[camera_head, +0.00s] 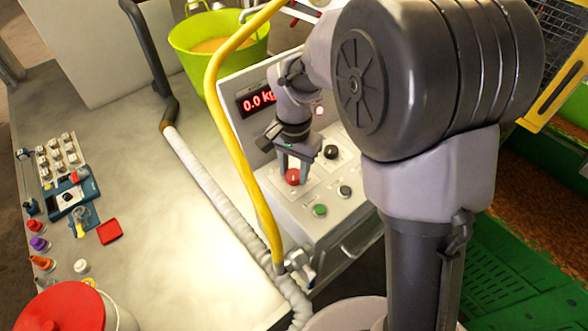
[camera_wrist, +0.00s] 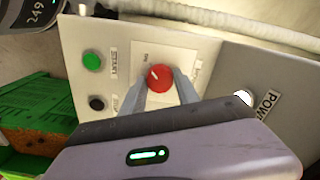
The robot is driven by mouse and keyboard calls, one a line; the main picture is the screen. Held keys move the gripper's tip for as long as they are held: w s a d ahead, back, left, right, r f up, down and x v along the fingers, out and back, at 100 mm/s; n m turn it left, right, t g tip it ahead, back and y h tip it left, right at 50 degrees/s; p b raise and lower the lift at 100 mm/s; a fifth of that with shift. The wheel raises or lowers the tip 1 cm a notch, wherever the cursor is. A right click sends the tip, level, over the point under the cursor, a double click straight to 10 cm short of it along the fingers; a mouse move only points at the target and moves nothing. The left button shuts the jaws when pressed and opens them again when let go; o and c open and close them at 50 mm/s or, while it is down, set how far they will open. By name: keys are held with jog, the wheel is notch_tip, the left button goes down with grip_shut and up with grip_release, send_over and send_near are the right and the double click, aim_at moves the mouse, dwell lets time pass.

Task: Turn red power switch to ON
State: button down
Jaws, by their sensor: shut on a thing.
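The red power switch (camera_wrist: 160,78) is a round knob with a white pointer line on a light square plate of the control panel. In the wrist view the line points toward the upper left. The knob also shows in the head view (camera_head: 292,177), below my gripper (camera_head: 296,160). In the wrist view my gripper (camera_wrist: 161,92) has its two grey fingers on either side of the knob, shut on it. The lettering beside the knob is too small to read with certainty.
A yellow rail (camera_head: 238,165) curves close in front. A lime bucket (camera_head: 205,58) stands behind. A white hose (camera_head: 205,180) crosses the table.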

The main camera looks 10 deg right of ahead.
aim_at(294, 174)
dwell(0.3)
jog(key=c, duration=0.9)
grip_release()
notch_tip(294, 174, up, 18)
jog(key=p, duration=0.5)
jog(key=shift+f, duration=0.25)
